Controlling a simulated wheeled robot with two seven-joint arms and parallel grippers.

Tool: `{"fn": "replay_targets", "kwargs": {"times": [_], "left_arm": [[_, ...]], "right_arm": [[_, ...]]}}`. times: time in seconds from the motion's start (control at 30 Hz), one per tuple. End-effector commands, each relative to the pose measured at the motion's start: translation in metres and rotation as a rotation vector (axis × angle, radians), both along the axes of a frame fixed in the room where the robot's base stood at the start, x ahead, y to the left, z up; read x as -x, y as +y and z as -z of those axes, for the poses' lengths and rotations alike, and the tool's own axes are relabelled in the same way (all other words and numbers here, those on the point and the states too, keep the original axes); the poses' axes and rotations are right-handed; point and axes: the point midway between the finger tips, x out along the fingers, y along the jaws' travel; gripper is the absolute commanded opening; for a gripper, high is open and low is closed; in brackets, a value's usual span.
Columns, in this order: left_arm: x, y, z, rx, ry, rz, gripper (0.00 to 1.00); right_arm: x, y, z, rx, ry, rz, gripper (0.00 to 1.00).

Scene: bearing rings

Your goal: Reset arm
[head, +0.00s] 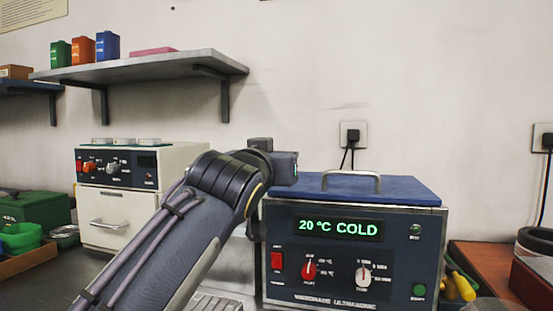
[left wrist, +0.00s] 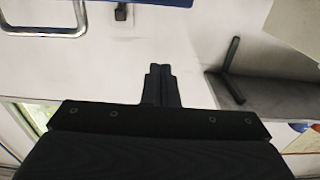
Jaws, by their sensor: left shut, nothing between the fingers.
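My left arm rises from the bottom of the head view, and its dark hand (head: 284,167) is by the left edge of the ultrasonic bath's blue lid (head: 375,190). The fingertips are hard to make out there. In the left wrist view my left gripper (left wrist: 160,72) has its black fingers together, with nothing between them. The bath (head: 350,257) has a metal lid handle and a green display reading "20 °C COLD". The handle also shows in the left wrist view (left wrist: 45,33). My right gripper is in neither view.
A grey wall shelf (head: 150,68) holds coloured boxes. Green containers (head: 20,237) stand at far left. My arm hides part of the bench between the machines.

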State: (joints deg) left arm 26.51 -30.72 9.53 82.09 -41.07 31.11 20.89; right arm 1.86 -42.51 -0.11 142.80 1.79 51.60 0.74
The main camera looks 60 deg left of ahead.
Motion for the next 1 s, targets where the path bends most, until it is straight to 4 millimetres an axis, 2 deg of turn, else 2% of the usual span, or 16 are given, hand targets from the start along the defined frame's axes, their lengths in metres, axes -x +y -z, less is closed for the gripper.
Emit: {"fn": "replay_targets", "kwargs": {"times": [0.03,0.2,0.5,0.8,0.87,1.0], "left_arm": [[0.011,-0.008,0.015,-0.002,0.000,-0.003,0.00],[0.034,-0.028,0.037,-0.001,-0.002,-0.002,0.00],[0.054,-0.045,0.060,0.000,0.000,-0.001,0.00],[0.055,-0.046,0.059,0.000,0.000,0.000,0.00],[0.055,-0.046,0.052,0.000,0.000,0.000,0.00],[0.055,-0.046,0.025,0.000,0.000,0.000,0.00]], "right_arm": [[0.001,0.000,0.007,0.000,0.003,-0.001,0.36],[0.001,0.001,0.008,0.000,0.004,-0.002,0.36],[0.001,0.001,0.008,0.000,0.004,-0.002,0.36],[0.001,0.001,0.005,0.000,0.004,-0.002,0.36],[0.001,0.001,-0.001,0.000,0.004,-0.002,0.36],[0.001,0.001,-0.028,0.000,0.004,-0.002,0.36]]}}
